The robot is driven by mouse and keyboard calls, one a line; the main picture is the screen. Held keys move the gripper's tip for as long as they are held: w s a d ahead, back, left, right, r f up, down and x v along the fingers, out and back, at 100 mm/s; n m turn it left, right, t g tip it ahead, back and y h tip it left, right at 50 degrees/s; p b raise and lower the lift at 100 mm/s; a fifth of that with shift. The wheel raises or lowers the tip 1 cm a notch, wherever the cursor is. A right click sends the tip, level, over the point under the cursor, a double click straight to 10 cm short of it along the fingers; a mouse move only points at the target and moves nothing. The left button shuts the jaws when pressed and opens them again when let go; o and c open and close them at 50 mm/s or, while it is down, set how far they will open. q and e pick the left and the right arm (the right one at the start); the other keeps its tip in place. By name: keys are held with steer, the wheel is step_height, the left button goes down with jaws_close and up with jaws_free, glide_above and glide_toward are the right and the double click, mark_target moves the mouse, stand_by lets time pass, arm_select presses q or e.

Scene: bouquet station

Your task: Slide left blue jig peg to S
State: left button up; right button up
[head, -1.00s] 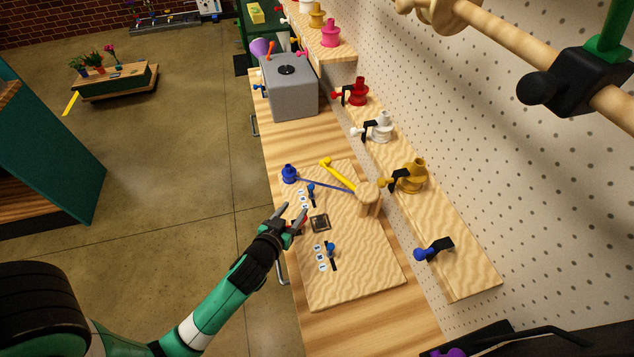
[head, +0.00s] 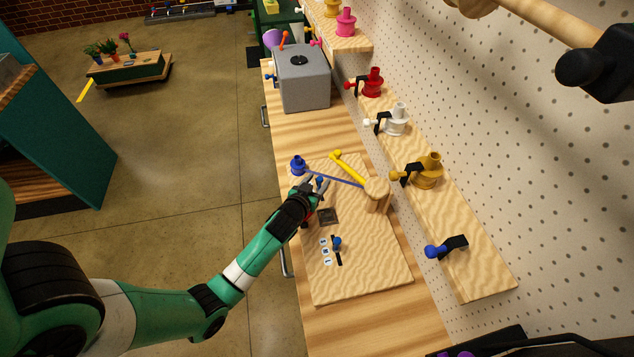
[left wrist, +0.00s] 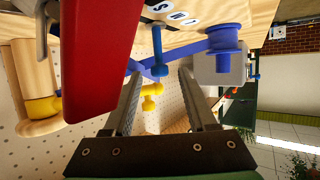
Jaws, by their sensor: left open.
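The left blue jig peg (head: 320,182) stands in a slot at the far end of the wooden jig board (head: 360,275). My left gripper (head: 316,181) is open over that end of the board. In the left wrist view the blue peg (left wrist: 157,52) appears between the two spread fingers (left wrist: 160,98), beyond their tips; I cannot tell whether they touch it. The lettered labels (left wrist: 178,15), S among them, lie beside its slot. In the head view my gripper hides those labels. A second blue peg (head: 337,242) stands nearer, beside its own labels (head: 325,252).
A blue spool (head: 298,166) stands at the board's far corner, its ribbon (head: 340,179) running to a wooden post (head: 376,198). A yellow lever (head: 348,166) is close by. A grey box (head: 302,85) stands farther back. A shelf with spools (head: 428,172) lines the right. A red part (left wrist: 105,60) blocks the wrist view's left.

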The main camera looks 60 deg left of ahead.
arm_select(q)
jaws_close()
stand_by(1.3)
